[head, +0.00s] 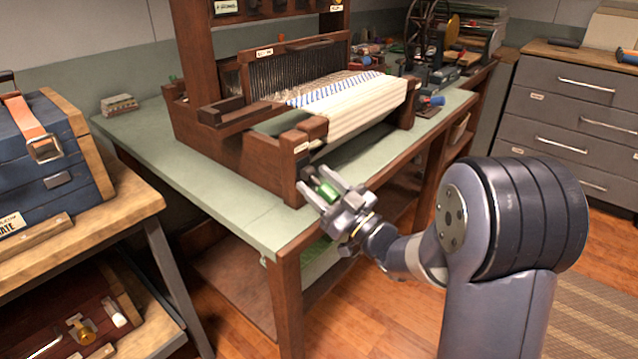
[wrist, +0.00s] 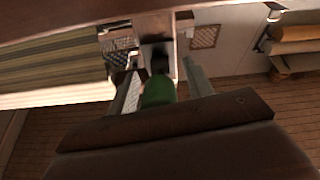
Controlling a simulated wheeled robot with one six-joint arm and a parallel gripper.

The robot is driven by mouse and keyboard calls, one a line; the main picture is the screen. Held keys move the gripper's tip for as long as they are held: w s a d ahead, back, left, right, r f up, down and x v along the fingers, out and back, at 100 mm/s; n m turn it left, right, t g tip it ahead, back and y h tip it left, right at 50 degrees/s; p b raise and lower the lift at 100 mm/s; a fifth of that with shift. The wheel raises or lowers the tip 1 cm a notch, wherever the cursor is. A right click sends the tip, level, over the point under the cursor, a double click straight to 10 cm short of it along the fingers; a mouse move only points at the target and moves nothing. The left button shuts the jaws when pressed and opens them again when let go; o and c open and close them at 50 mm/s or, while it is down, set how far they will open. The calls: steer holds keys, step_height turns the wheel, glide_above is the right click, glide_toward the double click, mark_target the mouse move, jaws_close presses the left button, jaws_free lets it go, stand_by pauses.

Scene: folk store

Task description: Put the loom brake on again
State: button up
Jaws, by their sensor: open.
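The wooden loom (head: 270,165) stands on the pale green table, with white striped cloth (head: 355,108) on its front beam. A green handle (head: 328,191), which looks like the brake lever's grip, is at the loom's near front corner. My gripper (head: 326,188) is there with its fingers open, one on each side of the handle. In the wrist view the green handle (wrist: 158,92) sits between the two fingers (wrist: 164,85), apart from the right finger. Whether the left finger touches it I cannot tell. The lever's lower part is hidden.
The green table top (head: 200,180) has free room left of the loom. A blue toolbox (head: 45,150) stands on a wooden bench at the left. A spinning wheel (head: 430,40) stands behind the loom, and grey drawers (head: 570,110) are at the right.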

steer(key=shift+a, duration=0.1)
steer(key=shift+c, duration=0.4)
jaws_close()
